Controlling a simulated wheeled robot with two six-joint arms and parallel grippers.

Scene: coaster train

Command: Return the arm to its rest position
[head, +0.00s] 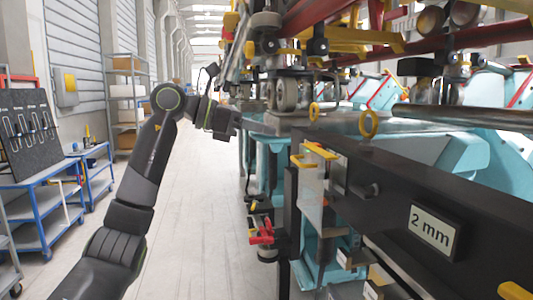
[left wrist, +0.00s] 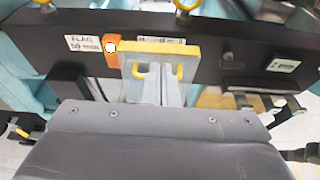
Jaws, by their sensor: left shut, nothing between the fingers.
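My left arm (head: 150,160) rises from the lower left of the head view, bends at a raised elbow and reaches right. My left gripper (head: 237,121) is at the end of it, small and dark, just left of the coaster train and its track. In the left wrist view my left gripper (left wrist: 158,72) shows two grey fingers shut together with nothing between them. Behind them is a plate with a yellow top edge (left wrist: 160,50) and yellow handles; I cannot tell the gap between it and the fingers. My right gripper is not in view.
The coaster train's wheels (head: 287,96) and the black beam with a "2 mm" label (head: 434,231) fill the right side. Blue carts (head: 40,183) and a tool board (head: 28,133) stand at the left. The floor aisle (head: 195,215) between is clear.

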